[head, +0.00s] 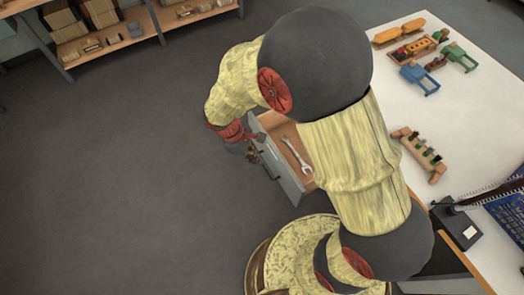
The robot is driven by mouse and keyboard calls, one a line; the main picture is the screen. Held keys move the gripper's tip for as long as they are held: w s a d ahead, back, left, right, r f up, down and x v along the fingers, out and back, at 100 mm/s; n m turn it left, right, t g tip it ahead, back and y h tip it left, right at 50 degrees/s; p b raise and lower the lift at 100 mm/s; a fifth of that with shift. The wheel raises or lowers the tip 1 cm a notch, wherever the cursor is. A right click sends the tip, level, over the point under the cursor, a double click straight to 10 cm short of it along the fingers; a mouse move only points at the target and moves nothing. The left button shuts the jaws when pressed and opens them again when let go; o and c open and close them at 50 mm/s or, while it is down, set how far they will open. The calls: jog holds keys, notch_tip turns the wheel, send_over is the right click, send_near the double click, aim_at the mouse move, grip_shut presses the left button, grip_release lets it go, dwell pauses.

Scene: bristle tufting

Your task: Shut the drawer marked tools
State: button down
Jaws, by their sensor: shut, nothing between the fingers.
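The open drawer (281,172) stands out from under the white worktable, with a grey front panel and a wooden inside. A metal wrench (296,155) lies in it. No label can be read from this angle. My gripper (254,156) is at the outer face of the drawer front, near its handle. It is shut and holds nothing. I cannot tell whether the fingertips touch the front or the handle. My arm hides part of the drawer and the table edge behind it.
Shelves with boxes (140,31) stand at the upper left. The grey floor left of the drawer is clear.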

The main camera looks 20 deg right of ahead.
jog(key=w+a+f+n+t, duration=0.2)
jog(key=w+f+n, duration=0.4)
jog(key=w+n, duration=0.3)
jog(key=w+d+f+b, duration=0.1)
jog(key=d+f+b, duration=0.3)
jog(key=d+f, duration=0.3)
notch_tip(320, 180, down, 2)
jog(key=shift+w+f+b, duration=0.15)
jog(key=shift+w+b, duration=0.05)
jog(key=shift+b, duration=0.15)
jog(key=shift+d, duration=0.15)
jog(key=w+d+p, duration=0.2)
jog(key=d, duration=0.8)
jog(key=w+d+p, duration=0.3)
jog(key=d, duration=0.8)
jog(key=w+d+p, duration=0.2)
jog(key=w+d, duration=0.1)
jog(key=d, duration=0.7)
jog(key=shift+w+d+p, duration=0.15)
jog(key=shift+w+p, duration=0.1)
jog(key=shift+p, duration=0.15)
